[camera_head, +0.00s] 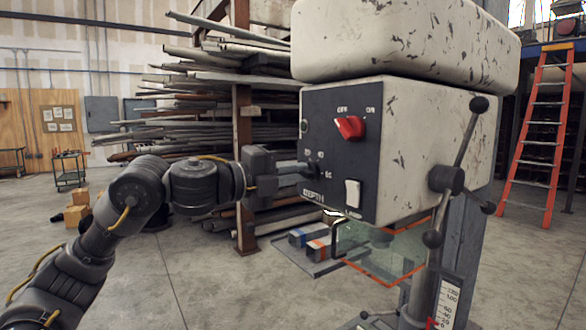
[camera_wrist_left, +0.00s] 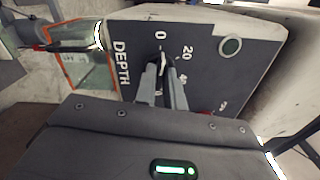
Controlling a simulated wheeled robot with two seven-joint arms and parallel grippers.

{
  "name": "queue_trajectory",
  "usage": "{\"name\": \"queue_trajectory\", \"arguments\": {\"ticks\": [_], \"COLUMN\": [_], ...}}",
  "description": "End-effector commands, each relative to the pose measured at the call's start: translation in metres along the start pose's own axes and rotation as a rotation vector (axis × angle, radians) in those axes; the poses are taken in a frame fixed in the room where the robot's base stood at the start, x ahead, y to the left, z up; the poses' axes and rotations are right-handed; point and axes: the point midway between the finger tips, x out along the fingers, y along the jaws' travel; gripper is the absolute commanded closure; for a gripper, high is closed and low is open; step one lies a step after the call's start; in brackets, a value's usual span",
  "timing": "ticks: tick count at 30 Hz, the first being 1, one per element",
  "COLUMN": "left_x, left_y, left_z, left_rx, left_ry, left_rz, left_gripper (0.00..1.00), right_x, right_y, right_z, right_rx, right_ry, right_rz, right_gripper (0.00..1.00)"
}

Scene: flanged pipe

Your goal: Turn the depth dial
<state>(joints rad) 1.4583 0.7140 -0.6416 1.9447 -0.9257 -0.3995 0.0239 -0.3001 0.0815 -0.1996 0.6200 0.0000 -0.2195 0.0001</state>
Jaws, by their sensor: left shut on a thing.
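The drill press head (camera_head: 440,130) is a worn white box with a dark control panel (camera_head: 340,100). The depth dial sits low on the panel above the word DEPTH; my gripper mostly hides it in the head view. In the left wrist view, part of the depth dial (camera_wrist_left: 162,59) shows between the fingertips, near the 0 mark, with 20 and further numbers around it. My left gripper (camera_head: 311,168) reaches in from the left and is shut on the dial; its fingers also show in the left wrist view (camera_wrist_left: 165,78). My right gripper is not in view.
A red switch (camera_head: 350,127) marked OFF and ON sits above the dial, and a white switch (camera_head: 352,193) below right. A clear, orange-edged guard (camera_head: 385,250) hangs underneath. A feed handle (camera_head: 446,179) stands at the right. A pipe rack (camera_head: 215,100) is behind.

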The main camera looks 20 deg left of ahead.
Motion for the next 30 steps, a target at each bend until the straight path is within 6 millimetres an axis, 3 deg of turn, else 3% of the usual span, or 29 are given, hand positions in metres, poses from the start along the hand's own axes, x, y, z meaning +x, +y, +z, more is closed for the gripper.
{"name": "queue_trajectory", "arguments": {"ticks": [12, 29, 30], "left_x": [0.0, 0.0, 0.0], "left_y": [0.0, 0.0006, 0.0006], "left_z": [0.0005, 0.0004, 0.0004], "left_rx": [-0.181, -0.208, -0.208], "left_ry": [-0.001, -0.001, -0.001], "left_rz": [0.0, 0.0, 0.0], "left_gripper": [1.0, 1.0, 0.84], "right_x": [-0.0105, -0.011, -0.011], "right_y": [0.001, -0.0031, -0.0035], "right_z": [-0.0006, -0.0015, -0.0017], "right_rx": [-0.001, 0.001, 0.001], "right_ry": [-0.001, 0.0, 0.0], "right_rz": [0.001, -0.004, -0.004], "right_gripper": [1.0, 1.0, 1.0]}}
